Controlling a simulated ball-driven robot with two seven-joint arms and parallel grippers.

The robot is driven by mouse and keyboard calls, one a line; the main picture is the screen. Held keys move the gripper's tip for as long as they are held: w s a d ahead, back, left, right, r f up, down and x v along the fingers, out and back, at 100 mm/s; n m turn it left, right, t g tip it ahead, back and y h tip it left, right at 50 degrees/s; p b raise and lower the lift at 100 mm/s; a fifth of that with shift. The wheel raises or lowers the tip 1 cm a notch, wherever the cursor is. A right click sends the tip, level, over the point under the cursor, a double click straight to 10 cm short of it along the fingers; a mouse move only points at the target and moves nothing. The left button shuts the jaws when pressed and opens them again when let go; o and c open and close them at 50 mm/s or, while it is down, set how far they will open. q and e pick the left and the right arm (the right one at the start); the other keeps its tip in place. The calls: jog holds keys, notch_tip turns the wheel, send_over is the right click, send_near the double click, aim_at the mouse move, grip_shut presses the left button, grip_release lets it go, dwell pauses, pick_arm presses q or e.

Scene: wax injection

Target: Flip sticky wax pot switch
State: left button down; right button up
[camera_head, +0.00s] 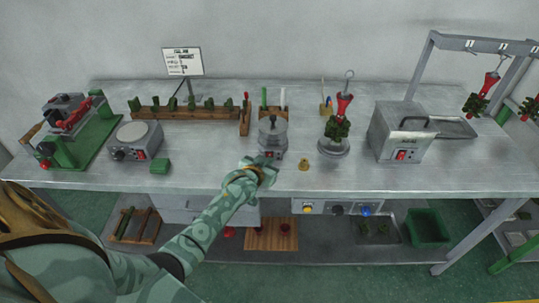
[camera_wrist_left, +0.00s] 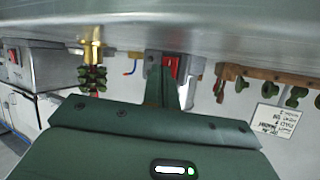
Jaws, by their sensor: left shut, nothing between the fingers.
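The sticky wax pot (camera_head: 272,136) is a small grey metal pot on a grey base near the middle of the bench. A red switch (camera_head: 270,154) is on the front of its base. My left gripper (camera_head: 264,164) is directly in front of the base, its fingers shut with nothing between them. In the left wrist view, which is upside down, the shut fingers (camera_wrist_left: 168,92) point at the red switch (camera_wrist_left: 171,66) and partly cover it. I cannot tell whether the fingertips touch it or which way it is set. My right gripper is not in view.
A brass piece (camera_head: 305,164) stands right of my left gripper. A grey box with a red switch (camera_head: 400,135) is farther right.

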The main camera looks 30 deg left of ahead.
pick_arm(q)
jog(key=shift+s+d+p, duration=0.3)
jog(key=shift+s, duration=0.2)
jog(key=shift+s+d+p, duration=0.25)
jog(key=shift+s+p, duration=0.15)
jog(key=shift+s, duration=0.05)
jog(key=shift+s+d+f+p, duration=0.1)
jog(key=shift+s+d+p, duration=0.6)
jog(key=shift+s, duration=0.35)
jog(key=shift+s+d+f, duration=0.2)
jog(key=shift+s+d, duration=0.1)
jog(key=shift+s, duration=0.3)
